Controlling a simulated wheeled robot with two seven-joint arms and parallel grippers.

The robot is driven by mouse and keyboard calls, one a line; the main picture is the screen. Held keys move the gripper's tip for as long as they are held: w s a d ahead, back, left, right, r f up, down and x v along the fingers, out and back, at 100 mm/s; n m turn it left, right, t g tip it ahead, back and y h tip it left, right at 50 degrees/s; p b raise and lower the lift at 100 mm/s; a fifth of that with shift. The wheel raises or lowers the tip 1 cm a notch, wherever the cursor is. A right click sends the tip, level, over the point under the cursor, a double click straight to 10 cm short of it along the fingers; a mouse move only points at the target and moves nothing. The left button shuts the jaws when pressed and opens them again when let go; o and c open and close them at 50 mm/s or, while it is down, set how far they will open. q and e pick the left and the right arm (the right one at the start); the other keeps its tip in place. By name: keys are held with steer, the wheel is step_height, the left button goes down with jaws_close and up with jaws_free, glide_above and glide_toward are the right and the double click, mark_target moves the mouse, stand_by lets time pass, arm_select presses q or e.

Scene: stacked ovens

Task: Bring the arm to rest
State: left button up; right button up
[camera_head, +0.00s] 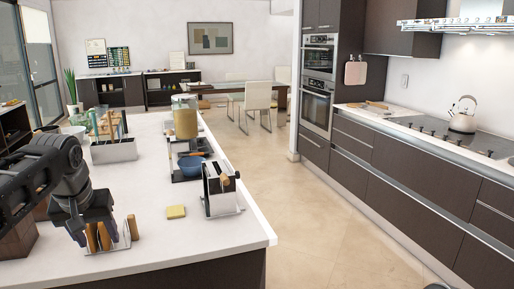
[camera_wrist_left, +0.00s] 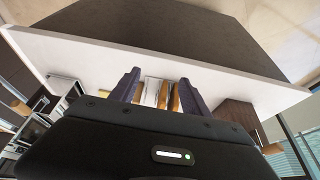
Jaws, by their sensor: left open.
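My left arm (camera_head: 60,175) comes in from the left over the white island counter. Its dark gripper (camera_head: 92,228) points down at a small holder (camera_head: 130,228) with upright wood-coloured pieces near the counter's front edge. In the left wrist view the two fingers of the gripper (camera_wrist_left: 158,90) are apart, with the wood-coloured pieces (camera_wrist_left: 162,95) showing between them. I cannot tell whether the fingers touch the pieces. My right gripper is not in view.
A yellow sponge-like block (camera_head: 176,212), a toaster-like rack (camera_head: 221,192), a blue bowl (camera_head: 190,163) and a blender-like jar (camera_head: 186,122) stand on the counter (camera_head: 215,250). Stacked ovens (camera_head: 318,85) stand across open floor (camera_head: 300,215).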

arm_select(q)
steer(key=w+d+f+m+g+h+p, duration=0.1)
steer(key=d+f, duration=0.4)
steer(key=f, duration=0.5)
steer(key=d+f+m+h, duration=0.1)
steer(key=d+f, duration=0.4)
steer(key=f, duration=0.4)
steer(key=w+d+f+m+g+h+p, duration=0.1)
steer(key=d+f+h, duration=0.1)
steer(key=d+f, duration=0.6)
steer(key=s+d+f+h, duration=0.1)
steer(key=s+d+f, duration=0.2)
steer(key=s+f, duration=0.4)
steer(key=s+d+f, duration=0.4)
steer(key=s+f, duration=0.1)
steer(key=f, duration=0.4)
steer(key=s+d+f, duration=0.1)
steer(key=s+f, duration=0.2)
steer(key=s, duration=0.4)
steer(key=s+d+f+n+g+p, duration=0.1)
steer(key=s+d+f, duration=0.1)
steer(key=s, duration=0.6)
steer(key=shift+s+f, duration=0.2)
steer(key=shift+f, duration=0.3)
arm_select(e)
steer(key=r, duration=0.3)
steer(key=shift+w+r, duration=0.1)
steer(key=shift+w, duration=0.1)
